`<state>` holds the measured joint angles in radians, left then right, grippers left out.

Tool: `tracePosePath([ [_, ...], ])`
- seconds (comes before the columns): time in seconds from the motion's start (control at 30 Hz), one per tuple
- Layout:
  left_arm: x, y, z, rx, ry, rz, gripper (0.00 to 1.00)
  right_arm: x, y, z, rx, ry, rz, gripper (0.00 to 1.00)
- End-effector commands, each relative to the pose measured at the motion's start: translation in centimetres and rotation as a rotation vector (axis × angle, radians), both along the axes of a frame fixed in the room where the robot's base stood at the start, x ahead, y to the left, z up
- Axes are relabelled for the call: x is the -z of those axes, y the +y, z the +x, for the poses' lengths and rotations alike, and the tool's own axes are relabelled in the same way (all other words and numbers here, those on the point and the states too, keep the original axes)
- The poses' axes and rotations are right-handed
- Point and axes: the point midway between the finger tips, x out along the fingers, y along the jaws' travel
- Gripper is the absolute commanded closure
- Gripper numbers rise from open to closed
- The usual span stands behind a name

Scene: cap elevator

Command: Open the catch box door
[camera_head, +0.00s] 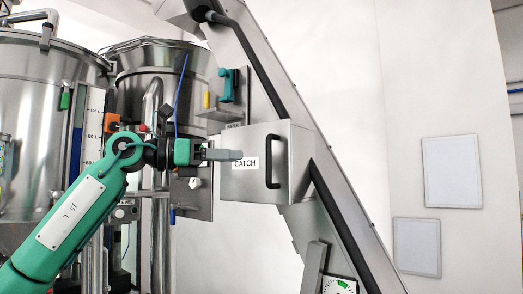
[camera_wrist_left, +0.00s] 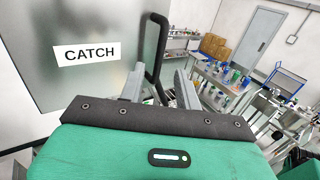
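The catch box (camera_head: 300,165) is a grey metal box on the sloping elevator. Its door (camera_head: 252,188) carries a white CATCH label and a black vertical bar handle (camera_head: 272,161), and it looks closed. My left gripper (camera_head: 238,154) is in front of the door, left of the handle in the head view, and covers part of the label. In the left wrist view its two grey fingers (camera_wrist_left: 160,75) are apart, with the black handle (camera_wrist_left: 158,45) showing between and beyond them. The fingers do not appear to hold it. The door (camera_wrist_left: 95,85) fills the left there. My right gripper is not in view.
The inclined elevator frame (camera_head: 255,60) runs behind the box. Steel tanks (camera_head: 45,125) stand at the left behind my arm. A dial gauge (camera_head: 338,286) is below the box. The wrist view shows a distant table with cardboard boxes (camera_wrist_left: 214,46).

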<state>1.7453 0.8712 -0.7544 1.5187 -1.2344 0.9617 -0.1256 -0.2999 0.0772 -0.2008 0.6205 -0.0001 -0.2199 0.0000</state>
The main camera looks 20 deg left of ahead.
Motion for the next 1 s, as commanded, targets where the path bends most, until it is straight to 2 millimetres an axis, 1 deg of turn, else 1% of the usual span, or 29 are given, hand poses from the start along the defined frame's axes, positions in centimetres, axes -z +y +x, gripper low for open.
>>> tracePosePath([
  [0.03,-0.4,-1.1,0.7,0.003,0.002,0.001,0.66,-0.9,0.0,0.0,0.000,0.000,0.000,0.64],
  [0.1,-0.4,-2.3,1.5,0.003,0.001,0.002,0.66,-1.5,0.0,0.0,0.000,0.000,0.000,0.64],
  [0.2,-0.4,-3.7,2.7,0.002,0.002,0.001,0.66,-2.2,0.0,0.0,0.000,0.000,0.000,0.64],
  [0.33,-0.3,-5.2,3.7,0.002,0.001,0.000,0.66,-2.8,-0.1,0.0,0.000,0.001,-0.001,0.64],
  [0.5,-0.1,-6.1,4.4,0.001,-0.001,-0.001,0.66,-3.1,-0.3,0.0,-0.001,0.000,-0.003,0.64],
  [0.8,0.0,-6.2,4.5,0.000,-0.001,-0.001,0.66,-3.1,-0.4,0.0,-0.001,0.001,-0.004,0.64],
  [0.97,0.0,-6.2,4.5,0.000,-0.001,-0.001,0.98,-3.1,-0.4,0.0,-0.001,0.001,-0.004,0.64],
  [1.0,0.0,-6.2,4.5,0.000,-0.001,-0.001,1.00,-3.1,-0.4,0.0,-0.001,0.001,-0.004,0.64],
])
